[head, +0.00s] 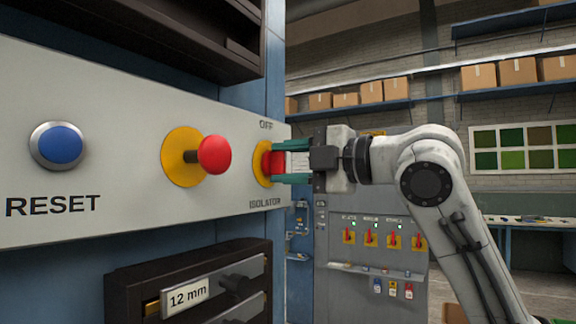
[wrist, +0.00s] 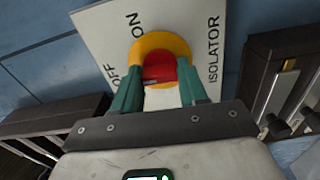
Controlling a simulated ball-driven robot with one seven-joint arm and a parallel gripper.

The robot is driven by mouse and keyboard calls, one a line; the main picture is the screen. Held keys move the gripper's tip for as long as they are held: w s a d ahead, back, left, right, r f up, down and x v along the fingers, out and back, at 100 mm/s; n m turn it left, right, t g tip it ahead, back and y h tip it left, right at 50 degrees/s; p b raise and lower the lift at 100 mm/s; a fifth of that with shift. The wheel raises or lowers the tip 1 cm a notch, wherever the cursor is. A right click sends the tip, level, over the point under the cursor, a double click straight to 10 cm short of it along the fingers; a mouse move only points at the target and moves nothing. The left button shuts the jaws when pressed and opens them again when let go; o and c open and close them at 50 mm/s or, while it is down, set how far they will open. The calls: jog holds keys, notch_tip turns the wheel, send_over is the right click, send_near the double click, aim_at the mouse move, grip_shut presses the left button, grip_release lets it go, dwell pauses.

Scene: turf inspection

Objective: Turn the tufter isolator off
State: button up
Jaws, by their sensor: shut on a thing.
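The tufter isolator's red handle (head: 278,161) sits on a round yellow plate (head: 259,164) at the right end of the grey panel, between the printed words OFF above and ISOLATOR below. My gripper (head: 284,162) has its green fingers shut on the red handle from the right. In the wrist view the red handle (wrist: 158,68) lies between the two green fingers, in front of the yellow plate (wrist: 150,42). ON is printed above the plate there, OFF to its left and ISOLATOR to its right. The fingers partly hide the handle, and I cannot tell which mark it points to.
A red button (head: 215,155) sticks out left of the isolator, with a blue RESET button (head: 57,145) farther left. A dark drawer unit (head: 125,285) stands below. A cabinet with several red-yellow switches (head: 370,238) stands behind my arm.

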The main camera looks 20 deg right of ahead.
jog(key=shift+f+n, duration=0.1)
jog(key=shift+n, duration=0.3)
jog(key=o, duration=1.1)
jog(key=shift+c, duration=0.2)
jog(key=b+v, duration=0.1)
jog(key=v, duration=1)
jog(key=shift+b, duration=0.4)
